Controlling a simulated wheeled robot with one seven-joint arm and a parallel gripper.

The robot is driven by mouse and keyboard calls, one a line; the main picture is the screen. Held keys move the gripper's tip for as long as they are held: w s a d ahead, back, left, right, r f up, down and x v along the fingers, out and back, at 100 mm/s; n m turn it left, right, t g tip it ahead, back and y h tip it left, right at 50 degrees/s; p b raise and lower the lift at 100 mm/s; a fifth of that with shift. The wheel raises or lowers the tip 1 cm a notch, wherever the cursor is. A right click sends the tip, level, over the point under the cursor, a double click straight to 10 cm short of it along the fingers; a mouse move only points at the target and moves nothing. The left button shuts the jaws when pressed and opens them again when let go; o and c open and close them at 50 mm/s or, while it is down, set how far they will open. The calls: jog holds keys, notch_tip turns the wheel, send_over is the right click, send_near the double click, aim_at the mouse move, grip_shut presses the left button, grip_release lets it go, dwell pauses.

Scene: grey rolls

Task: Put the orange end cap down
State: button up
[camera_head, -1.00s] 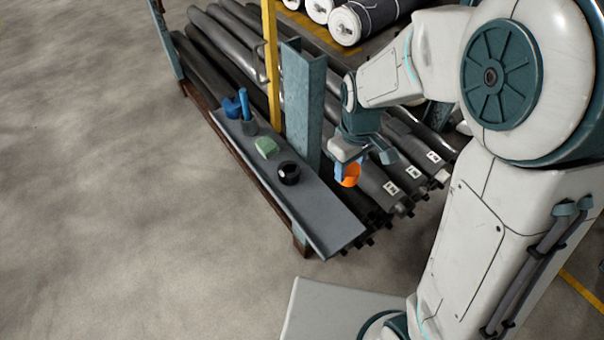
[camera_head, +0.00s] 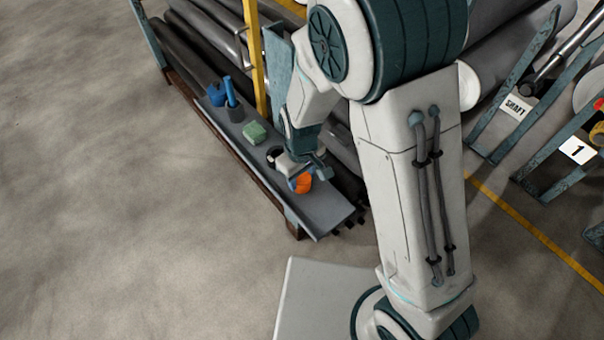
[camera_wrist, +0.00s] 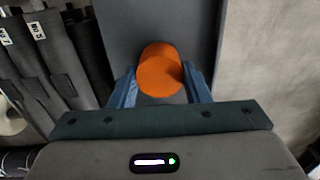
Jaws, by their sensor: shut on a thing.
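The orange end cap (camera_head: 301,183) is at my gripper (camera_head: 304,177), over the near end of the grey shelf (camera_head: 322,208). In the wrist view the orange end cap (camera_wrist: 160,72) sits between the two blue fingers of my gripper (camera_wrist: 160,86), which are shut on it. The grey shelf surface (camera_wrist: 190,22) lies behind the cap in that view. I cannot tell whether the cap touches the shelf.
The shelf's near end is bare.

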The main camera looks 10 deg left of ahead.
aim_at(302, 177)
jog(key=o, duration=0.8)
notch_tip(302, 177, up, 12)
jog(key=s+d+r+m+t, duration=0.1)
jog(key=s+d+r+m, duration=0.1)
jog(key=d, duration=0.5)
jog(key=s+d+r+m+t, duration=0.1)
jog(key=s+d+r+m, duration=0.2)
jog(key=d, duration=0.5)
jog(key=s+d+r+m+t, duration=0.1)
jog(key=s+d+r+m, duration=0.2)
jog(key=d+r+m, duration=0.2)
jog(key=shift+s+d+r, duration=0.1)
jog(key=shift+d+r, duration=0.05)
jog(key=shift+d, duration=0.65)
jog(key=shift+s+d+r, duration=0.1)
jog(key=shift+d, duration=0.65)
jog(key=shift+w, duration=0.1)
